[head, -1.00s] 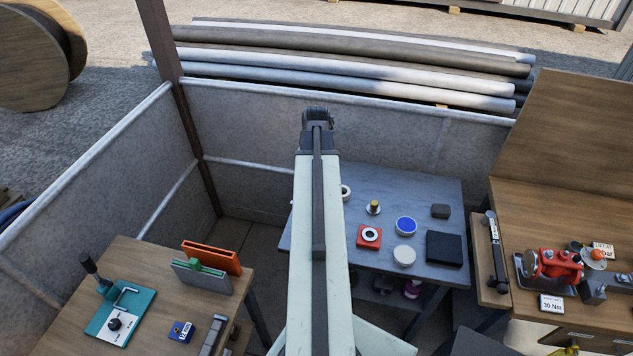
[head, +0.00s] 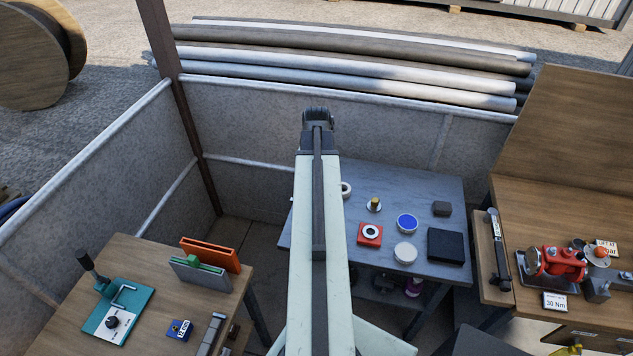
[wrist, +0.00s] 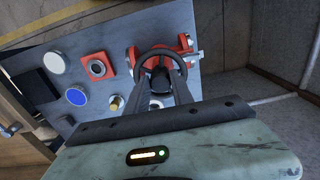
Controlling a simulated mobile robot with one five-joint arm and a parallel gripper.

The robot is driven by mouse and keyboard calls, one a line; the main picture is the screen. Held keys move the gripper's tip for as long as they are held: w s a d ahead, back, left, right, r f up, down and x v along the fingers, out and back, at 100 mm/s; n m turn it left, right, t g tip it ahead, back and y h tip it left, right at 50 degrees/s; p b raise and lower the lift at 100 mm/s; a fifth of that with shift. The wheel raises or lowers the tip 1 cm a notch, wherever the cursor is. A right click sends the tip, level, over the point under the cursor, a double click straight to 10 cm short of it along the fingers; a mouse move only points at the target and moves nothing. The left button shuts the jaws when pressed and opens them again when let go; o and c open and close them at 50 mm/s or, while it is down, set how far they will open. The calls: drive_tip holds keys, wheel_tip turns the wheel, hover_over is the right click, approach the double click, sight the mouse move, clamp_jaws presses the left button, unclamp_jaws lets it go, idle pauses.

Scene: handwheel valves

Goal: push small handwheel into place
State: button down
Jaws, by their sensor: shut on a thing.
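In the wrist view, a small dark handwheel (wrist: 163,51) is at the tips of my gripper (wrist: 165,85), which is shut on it. A red valve part (wrist: 185,42) shows behind the wheel, above the blue-grey table. The wheel overlaps the red part in this view, and I cannot tell whether they touch or whether the wheel is seated. In the head view, my gripper (head: 318,115) is at the far end of my raised arm. The arm hides the wheel and the red valve part there.
The blue-grey table (head: 335,262) holds a red square block with a white ring (head: 370,234), a blue disc (head: 407,223), a white disc (head: 405,253), a brass-topped piece (head: 374,204) and a black block (head: 445,245). Wooden benches stand left (head: 140,258) and right (head: 560,215).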

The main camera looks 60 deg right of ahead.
drive_tip(key=shift+f+b, duration=0.5)
drive_tip(key=shift+f, duration=0.05)
drive_tip(key=c, duration=1)
unclamp_jaws()
drive_tip(key=shift+c, duration=0.2)
wheel_tip(320, 180, up, 8)
drive_tip(key=p, duration=0.8)
drive_tip(key=shift+f, duration=0.1)
